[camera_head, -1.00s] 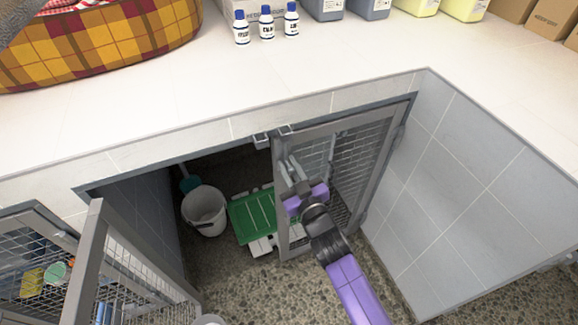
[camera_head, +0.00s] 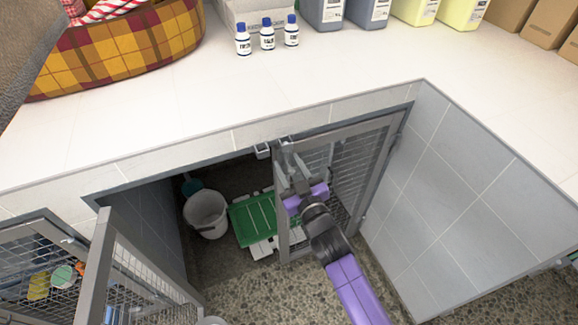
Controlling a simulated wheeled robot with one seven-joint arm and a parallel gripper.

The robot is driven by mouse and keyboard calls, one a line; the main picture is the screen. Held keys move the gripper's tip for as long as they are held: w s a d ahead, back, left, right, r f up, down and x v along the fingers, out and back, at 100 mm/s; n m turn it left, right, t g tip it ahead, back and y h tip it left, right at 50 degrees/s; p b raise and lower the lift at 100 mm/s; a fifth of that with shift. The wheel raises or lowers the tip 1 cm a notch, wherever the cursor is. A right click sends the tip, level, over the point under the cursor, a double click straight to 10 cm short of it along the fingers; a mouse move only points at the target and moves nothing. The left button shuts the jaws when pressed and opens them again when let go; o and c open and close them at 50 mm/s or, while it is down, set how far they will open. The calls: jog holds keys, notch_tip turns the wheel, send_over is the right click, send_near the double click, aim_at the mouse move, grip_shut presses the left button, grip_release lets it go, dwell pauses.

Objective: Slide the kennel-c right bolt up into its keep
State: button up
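The right-hand mesh door (camera_head: 345,168) stands in the low opening under the white counter, with its grey frame near the top edge. My gripper (camera_head: 290,170) is at the upper part of this door's left upright, its purple body just below. Its grey fingers are against or very near the bolt hardware, which they largely hide. A grey upright piece (camera_head: 287,148) reaches from there to the top frame; I cannot tell whether it is the bolt, or whether it sits in a keep. A small pale bracket (camera_head: 262,151) is on the top frame just left of it.
A white bucket (camera_head: 205,212) and a green tray (camera_head: 252,218) lie in the dark opening, left of the door. Another mesh door (camera_head: 135,275) stands open at lower left. A tiled side wall (camera_head: 450,195) bounds the right. Three small bottles (camera_head: 267,37) stand on the counter (camera_head: 330,80).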

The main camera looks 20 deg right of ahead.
aim_at(292, 172)
jog(key=shift+f, duration=0.1)
jog(key=s, duration=0.7)
jog(key=shift+s, duration=0.4)
jog(key=s+r+g, duration=0.1)
jog(key=s+r, duration=0.2)
jog(key=s, duration=0.9)
jog(key=s+r+m+g, duration=0.1)
jog(key=s+r, duration=0.1)
jog(key=s, duration=1)
jog(key=s+r+m+g, duration=0.1)
jog(key=s+r, duration=0.2)
jog(key=s, duration=0.9)
jog(key=shift+s+r, duration=0.25)
jog(key=shift+r, duration=0.05)
